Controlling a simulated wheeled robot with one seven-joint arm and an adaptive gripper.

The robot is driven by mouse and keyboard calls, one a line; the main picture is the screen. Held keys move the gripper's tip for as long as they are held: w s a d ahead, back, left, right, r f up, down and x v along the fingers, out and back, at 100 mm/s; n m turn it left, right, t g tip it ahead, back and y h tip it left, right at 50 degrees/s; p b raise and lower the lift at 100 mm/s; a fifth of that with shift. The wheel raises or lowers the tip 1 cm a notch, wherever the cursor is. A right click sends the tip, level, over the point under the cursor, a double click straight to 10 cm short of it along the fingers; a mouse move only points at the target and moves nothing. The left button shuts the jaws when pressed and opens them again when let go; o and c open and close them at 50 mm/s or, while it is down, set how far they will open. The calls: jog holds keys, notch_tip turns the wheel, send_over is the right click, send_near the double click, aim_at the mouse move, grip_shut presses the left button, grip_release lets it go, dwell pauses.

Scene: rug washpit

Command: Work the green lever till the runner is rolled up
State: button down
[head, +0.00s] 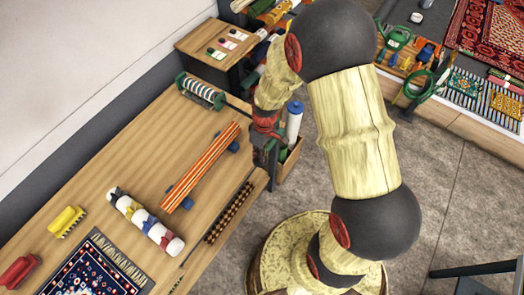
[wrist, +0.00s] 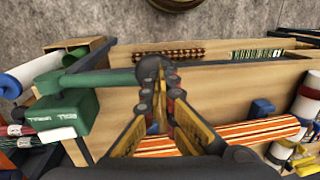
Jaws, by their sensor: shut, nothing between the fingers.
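In the wrist view a green lever (wrist: 105,78) runs from a green box with pale lettering (wrist: 68,112) across to the dark tips of my gripper (wrist: 162,88). The lever's far end meets or passes behind the fingertips; I cannot tell whether they touch. My gripper is shut, with nothing held. In the head view my gripper (head: 266,150) is at the bench's right edge, and the lever is hidden there. An orange-striped textile, perhaps the runner (head: 203,168), lies long and narrow on the bench beside blue parts. It also shows in the wrist view (wrist: 252,132).
The wooden bench (head: 140,150) also bears a green-ended roller (head: 200,91), a multicoloured roll (head: 146,221), a dark patterned rug (head: 92,270) and a yellow brush (head: 66,221). A white cylinder (head: 294,121) stands near my gripper. Grey floor (head: 445,190) lies open at right.

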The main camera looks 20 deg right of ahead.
jog(key=f, duration=0.1)
jog(key=f+h+b, duration=0.1)
jog(key=shift+s+a+f+t, duration=0.3)
jog(key=shift+a+f+t, duration=0.05)
jog(key=shift+a+t, duration=0.05)
notch_tip(320, 180, down, 7)
jog(key=b, duration=0.3)
jog(key=shift+s+b, duration=0.2)
jog(key=shift+b, duration=0.15)
jog(key=shift+s+f, duration=0.1)
jog(key=shift+f, duration=0.05)
jog(key=s+a+r+p, duration=0.1)
jog(key=a+r, duration=0.1)
jog(key=r, duration=0.4)
jog(key=s+a+r+p, duration=0.1)
jog(key=a+r+p, duration=0.1)
jog(key=r, duration=0.5)
jog(key=shift+s+a+r+p, duration=0.15)
jog(key=shift+s+r+p, duration=0.15)
dwell(0.8)
